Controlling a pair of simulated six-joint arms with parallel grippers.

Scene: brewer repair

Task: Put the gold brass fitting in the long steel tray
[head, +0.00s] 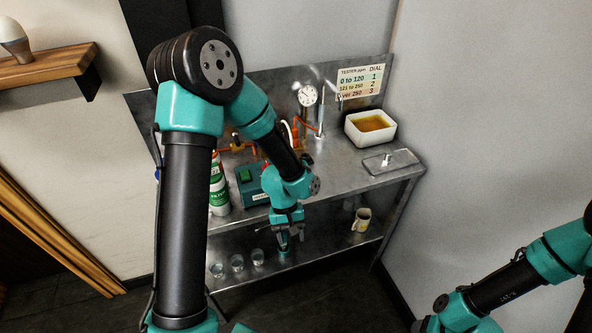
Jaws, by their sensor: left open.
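I cannot make out a separate gold brass fitting; orange-brown brass or copper pipework (238,147) shows on the bench behind my left arm, which hides part of it. A flat grey steel tray (404,158) lies at the right end of the bench top, with a small pale object on it; I cannot tell what that is. My left gripper (284,252) is open and points down in front of the bench, over the lower shelf. Any object between its fingers is too small to tell. My right arm shows at the lower right, its gripper outside the picture.
A white tub (370,127) of amber liquid stands at the back right of the steel bench. A green box (250,184) and a white-and-green canister (218,184) stand at the left. Several glasses (237,263) and a mug (361,220) are on the lower shelf.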

